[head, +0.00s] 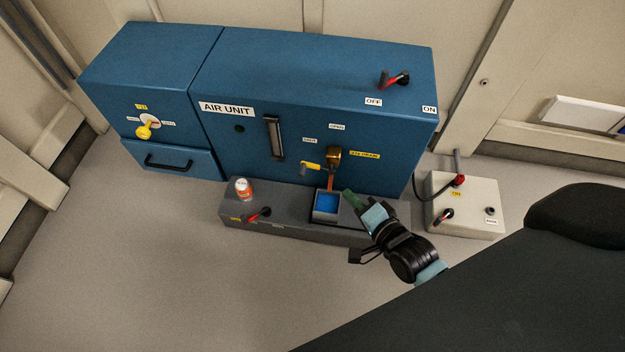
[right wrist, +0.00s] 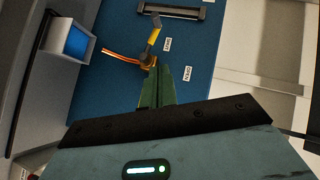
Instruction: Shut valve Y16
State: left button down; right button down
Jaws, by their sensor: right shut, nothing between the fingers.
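The drain valve has a brass body (head: 333,156) on the front of the blue air unit and a yellow lever (head: 311,166) pointing left. SHUT (head: 310,140) and OPEN (head: 337,126) labels sit above it; its yellow tag (head: 364,155) is too small to read surely. The lever also shows in the right wrist view (right wrist: 153,38), beside the SHUT label (right wrist: 167,44). My right gripper (head: 348,195) is shut and empty, below and right of the valve. In the right wrist view its green fingertips (right wrist: 159,70) appear just short of the brass body; I cannot tell any contact. My left gripper is out of view.
A cream switch box (head: 470,222) stands right. A yellow knob (head: 145,131) is far left.

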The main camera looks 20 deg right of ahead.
aim_at(307, 166)
jog(key=shift+w, duration=0.1)
